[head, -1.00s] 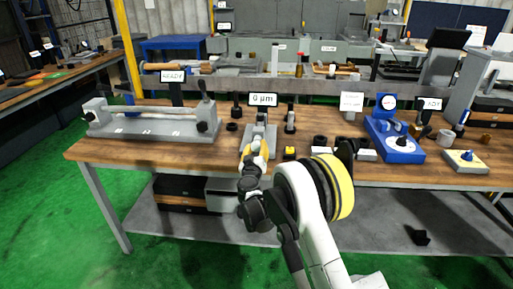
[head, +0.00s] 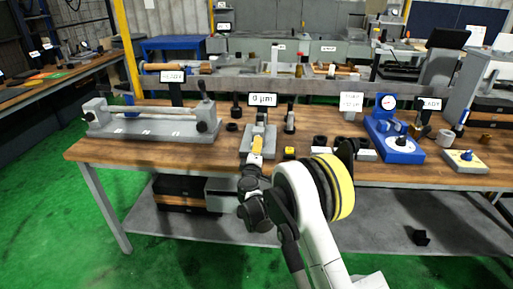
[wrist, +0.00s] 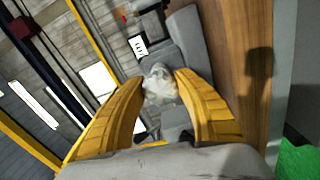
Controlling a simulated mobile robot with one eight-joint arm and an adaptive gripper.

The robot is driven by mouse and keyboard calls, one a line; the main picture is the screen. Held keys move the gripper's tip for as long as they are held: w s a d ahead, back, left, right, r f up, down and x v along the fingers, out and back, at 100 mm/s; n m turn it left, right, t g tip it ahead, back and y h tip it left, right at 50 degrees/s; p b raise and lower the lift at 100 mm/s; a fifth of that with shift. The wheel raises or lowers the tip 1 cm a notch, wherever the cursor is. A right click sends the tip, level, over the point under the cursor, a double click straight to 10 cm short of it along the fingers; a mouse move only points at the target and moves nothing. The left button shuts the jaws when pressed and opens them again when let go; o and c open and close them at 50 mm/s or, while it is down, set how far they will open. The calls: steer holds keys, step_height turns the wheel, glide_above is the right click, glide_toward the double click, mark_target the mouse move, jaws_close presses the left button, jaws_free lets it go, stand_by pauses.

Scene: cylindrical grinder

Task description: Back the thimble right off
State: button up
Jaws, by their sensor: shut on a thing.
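The micrometer stand (head: 264,133) is a grey fixture on the wooden bench, below a small display (head: 262,100) that reads 0 µm. My gripper (head: 257,146) is at the front of this stand, with its yellow fingers pointing at it. In the wrist view, my gripper's yellow fingers (wrist: 160,98) close on both sides of a pale, rounded metal end, the thimble (wrist: 159,84). The fingertips hide its sides. The grey body of the stand (wrist: 194,45) lies just beyond.
A grey bench fixture (head: 152,122) with a long bar stands on the left. A blue dial gauge unit (head: 394,140) is farther right. The bench's front edge is below my gripper.

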steer(key=n, duration=1.3)
steer(key=shift+r, duration=0.1)
steer(key=shift+n, duration=0.3)
stand_by(0.3)
steer(key=o, duration=1.2)
steer(key=s, duration=1.2)
steer(key=shift+a, duration=0.2)
